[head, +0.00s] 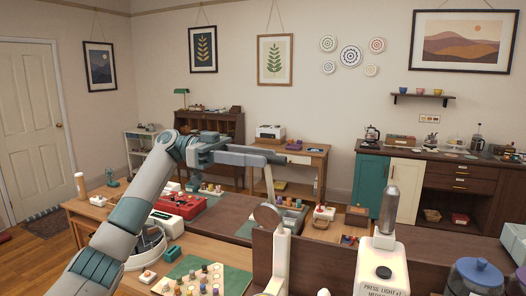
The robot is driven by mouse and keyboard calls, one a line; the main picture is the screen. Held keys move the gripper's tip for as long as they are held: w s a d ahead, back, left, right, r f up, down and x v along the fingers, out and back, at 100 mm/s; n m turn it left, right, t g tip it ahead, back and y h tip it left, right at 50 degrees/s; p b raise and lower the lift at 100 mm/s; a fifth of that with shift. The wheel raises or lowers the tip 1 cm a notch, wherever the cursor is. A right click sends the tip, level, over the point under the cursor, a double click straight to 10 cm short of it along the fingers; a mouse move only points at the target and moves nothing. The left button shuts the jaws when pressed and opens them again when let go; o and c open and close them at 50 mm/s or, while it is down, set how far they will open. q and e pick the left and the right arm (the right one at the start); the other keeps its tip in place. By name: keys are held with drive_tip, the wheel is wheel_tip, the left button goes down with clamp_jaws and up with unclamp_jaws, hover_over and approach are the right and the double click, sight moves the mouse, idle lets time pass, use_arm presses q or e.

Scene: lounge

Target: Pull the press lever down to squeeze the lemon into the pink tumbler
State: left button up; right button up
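My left arm rises from the lower left, and its gripper (285,159) is in mid-air over the table, seen from the side. Whether its fingers are apart is unclear, and I see nothing held in it. A white upright device (281,252) with a round brownish disc on top stands at the lower middle, below the gripper and apart from it. I cannot tell whether it is the press. I cannot make out the lever, the lemon or the pink tumbler. My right gripper is not in view.
A white machine (383,268) with a metal cylinder (389,210) on top stands at the lower right. A blue-lidded jar (474,278) is beside it. A red case (180,204), a green board (205,281) and small items crowd the wooden table at left.

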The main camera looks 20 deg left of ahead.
use_arm(q)
drive_tip(key=shift+d, duration=0.75)
clamp_jaws()
